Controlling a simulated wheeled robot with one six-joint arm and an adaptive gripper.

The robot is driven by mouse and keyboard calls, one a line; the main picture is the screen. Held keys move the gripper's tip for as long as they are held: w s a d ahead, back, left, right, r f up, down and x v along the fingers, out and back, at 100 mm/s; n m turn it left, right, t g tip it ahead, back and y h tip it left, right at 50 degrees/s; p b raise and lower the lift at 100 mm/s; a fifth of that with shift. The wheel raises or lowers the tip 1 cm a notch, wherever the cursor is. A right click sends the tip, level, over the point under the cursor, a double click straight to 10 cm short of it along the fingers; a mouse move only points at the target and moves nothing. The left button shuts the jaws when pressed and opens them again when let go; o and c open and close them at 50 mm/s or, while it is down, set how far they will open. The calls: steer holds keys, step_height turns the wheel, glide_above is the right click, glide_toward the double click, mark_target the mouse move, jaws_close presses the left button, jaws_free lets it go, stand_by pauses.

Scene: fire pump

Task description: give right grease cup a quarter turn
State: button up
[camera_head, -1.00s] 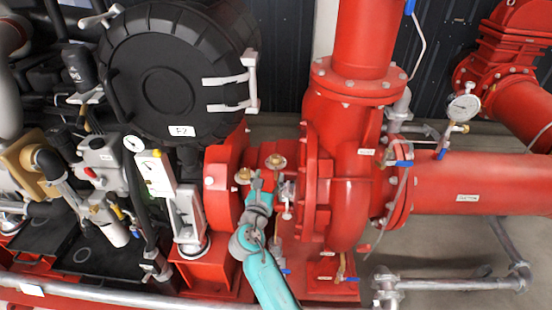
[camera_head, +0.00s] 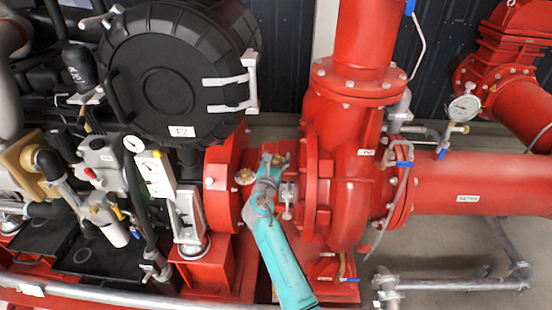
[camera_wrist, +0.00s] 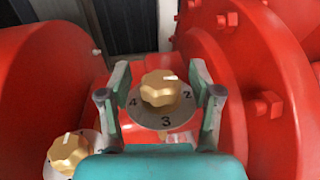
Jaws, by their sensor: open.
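The right grease cup is a brass, lobed knob (camera_wrist: 161,88) on a pale numbered dial, where 4, 3 and 2 can be read. My gripper (camera_wrist: 160,100) is open, with one finger on each side of this cup and gaps between fingers and knob. In the head view my gripper (camera_head: 274,162) largely covers the right cup. The left grease cup (camera_wrist: 68,152) is a similar brass knob at the lower left of the wrist view; it also shows in the head view (camera_head: 244,176).
The red pump casing (camera_head: 345,175) stands close to the right of my gripper, with bolted flanges. A red round housing (camera_head: 222,185) stands to the left. The large black round cover (camera_head: 165,85) is at the upper left.

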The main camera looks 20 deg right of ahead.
steer(key=c, duration=1.2)
steer(key=shift+o, duration=0.2)
steer(key=shift+m+g+h, duration=0.3)
steer(key=shift+m+h, duration=0.1)
steer(key=shift+h, duration=0.1)
steer(key=m+g+h, duration=0.2)
steer(key=h, duration=0.1)
steer(key=shift+a, duration=0.1)
steer(key=shift+m+g+h, duration=1.3)
steer(key=shift+m+g, duration=0.1)
steer(key=shift+g, duration=0.4)
steer(key=o, duration=1.2)
steer(key=shift+c, duration=0.2)
